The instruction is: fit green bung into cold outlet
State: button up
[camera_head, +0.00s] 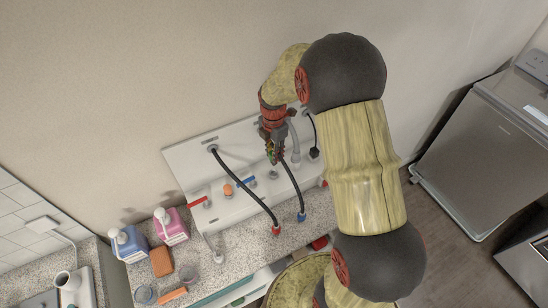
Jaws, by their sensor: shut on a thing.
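My gripper (275,157) is in front of the pale wall panel (184,166), pointing down. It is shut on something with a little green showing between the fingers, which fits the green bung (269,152). The fingers hide most of it. On the panel are a blue bar (246,182) and a red bar (198,202). An orange bung-like piece (228,190) sits between them. A small grey fitting (273,175) shows just below my fingertips. I cannot tell which opening is the cold outlet, nor whether the green piece touches the panel.
Two dark hoses hang to the speckled counter, one with a red end (276,230), one with a blue end (301,216). Blue (128,243) and pink (171,226) bottles and a brown block (161,262) stand at left. A grey appliance (480,145) is right.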

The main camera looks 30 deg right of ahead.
jog(key=shift+f, duration=0.2)
jog(key=shift+f+b, duration=1.65)
jog(key=shift+f, duration=1.1)
jog(key=shift+f+b, duration=0.85)
jog(key=shift+f, duration=0.7)
jog(key=o, duration=0.9)
jog(key=shift+o, duration=0.6)
jog(key=shift+r, duration=0.1)
notch_tip(320, 180, up, 12)
jog(key=shift+f, duration=0.1)
